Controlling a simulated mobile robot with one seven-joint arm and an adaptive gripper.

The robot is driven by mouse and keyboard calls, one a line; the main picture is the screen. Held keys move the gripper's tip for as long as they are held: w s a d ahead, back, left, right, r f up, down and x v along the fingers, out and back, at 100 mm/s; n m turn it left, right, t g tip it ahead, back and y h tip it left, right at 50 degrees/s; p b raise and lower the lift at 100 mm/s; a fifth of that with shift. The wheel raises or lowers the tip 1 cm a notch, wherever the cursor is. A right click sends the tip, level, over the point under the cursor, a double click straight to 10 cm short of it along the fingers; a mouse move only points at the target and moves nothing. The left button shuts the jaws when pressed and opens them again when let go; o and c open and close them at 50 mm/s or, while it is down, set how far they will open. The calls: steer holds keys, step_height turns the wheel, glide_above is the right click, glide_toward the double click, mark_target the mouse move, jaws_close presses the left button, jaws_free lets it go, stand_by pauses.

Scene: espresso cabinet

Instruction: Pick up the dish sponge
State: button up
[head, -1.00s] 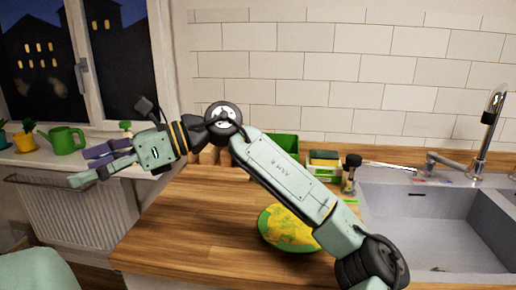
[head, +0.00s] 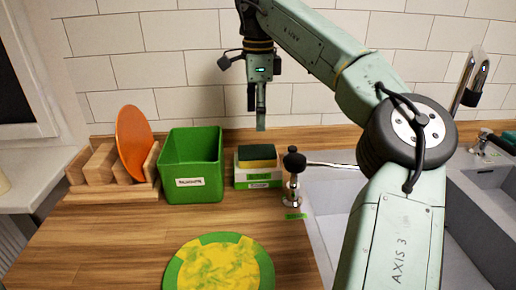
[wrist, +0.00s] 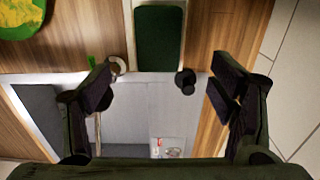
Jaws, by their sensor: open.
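The dish sponge (head: 257,156), yellow with a dark green top, lies on a small white holder with a green label (head: 258,178) at the back of the wooden counter. In the wrist view its dark green face (wrist: 160,38) shows at the top middle, beyond the fingers. My gripper (head: 260,118) points down in front of the tiled wall, with its tips a little above the sponge in the head view. The wrist view shows my gripper (wrist: 163,92) open, with nothing between its fingers.
A green bin (head: 192,165) stands close left of the sponge holder, beside a wooden rack with an orange plate (head: 134,143). A dark-knobbed metal fixture (head: 294,175) stands close right, next to the sink (head: 325,215). A green-and-yellow plate (head: 218,265) lies in front.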

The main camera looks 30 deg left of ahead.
mark_target(257, 151)
step_height(257, 151, down, 4)
steer(key=shift+s+d, duration=0.1)
steer(key=shift+s, duration=0.05)
steer(key=shift+s+a+f+p, duration=0.1)
steer(key=shift+f+p, duration=0.4)
steer(key=shift+f, duration=1.05)
steer(key=shift+a+f+p, duration=0.1)
steer(key=shift+f+p, duration=0.35)
steer(key=shift+f, duration=1.05)
steer(key=shift+c, duration=0.4)
steer(key=c, duration=0.7)
steer(key=shift+c, duration=0.2)
steer(key=shift+r, duration=0.15)
